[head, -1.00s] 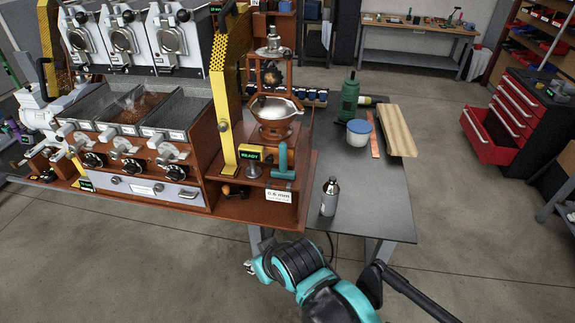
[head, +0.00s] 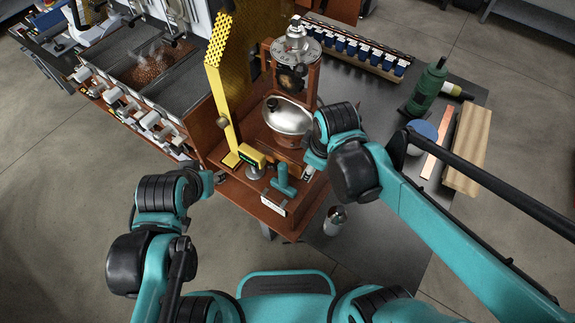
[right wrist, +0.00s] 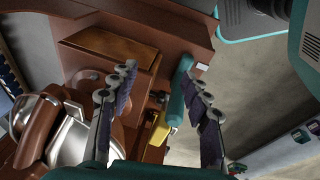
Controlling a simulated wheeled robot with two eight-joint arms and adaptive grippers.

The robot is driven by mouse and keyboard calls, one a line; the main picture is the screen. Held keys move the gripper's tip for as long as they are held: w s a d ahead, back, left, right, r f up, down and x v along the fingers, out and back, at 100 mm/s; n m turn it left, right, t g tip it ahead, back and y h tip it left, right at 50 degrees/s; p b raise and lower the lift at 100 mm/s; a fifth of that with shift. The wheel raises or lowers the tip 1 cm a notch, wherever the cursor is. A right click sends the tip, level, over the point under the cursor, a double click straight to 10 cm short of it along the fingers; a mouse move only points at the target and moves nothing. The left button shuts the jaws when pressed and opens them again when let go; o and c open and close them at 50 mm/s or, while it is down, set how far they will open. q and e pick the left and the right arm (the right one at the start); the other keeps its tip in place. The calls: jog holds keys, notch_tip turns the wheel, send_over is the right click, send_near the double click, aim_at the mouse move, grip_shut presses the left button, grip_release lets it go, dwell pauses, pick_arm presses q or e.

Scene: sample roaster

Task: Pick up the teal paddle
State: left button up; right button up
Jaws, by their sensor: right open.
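The teal paddle (head: 283,182) is a T-shaped handle at the front edge of the brown wooden roaster stand (head: 262,195). In the right wrist view the teal paddle (right wrist: 180,92) shows between the fingers, closer to the right-hand finger. My right gripper (right wrist: 160,70) is open and empty, with its fingers spread around the paddle's place in the picture; I cannot tell how far off it is. In the head view my right gripper (head: 309,171) is mostly hidden behind its wrist, just right of the paddle. My left gripper (head: 220,177) is left of the paddle, its fingers too small to read.
A metal-lidded bowl (head: 288,115) stands behind the paddle, beside a yellow upright (head: 218,85). A grey bottle (head: 335,220) stands on the dark table (head: 375,245) to the right.

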aim_at(284, 174)
jog(key=a+n+p, duration=0.1)
jog(key=a+n, duration=0.1)
jog(key=a+r+n+g+p, duration=0.1)
jog(key=a+n+p, duration=0.1)
jog(key=w+a+r+n+g+p, duration=0.1)
jog(key=a+n+p, duration=0.1)
jog(key=a+n, duration=0.1)
jog(key=shift+r+h, duration=0.25)
jog(key=shift+h, duration=0.15)
jog(key=shift+a+f+n+g, duration=0.15)
jog(key=shift+a+n+g, duration=0.15)
jog(key=shift+n, duration=0.1)
notch_tip(284, 174, down, 8)
jog(key=shift+a+r+b, duration=0.1)
jog(key=shift+b, duration=1)
pick_arm(q)
notch_tip(284, 174, up, 5)
jog(key=shift+d, duration=0.15)
pick_arm(e)
grip_shut()
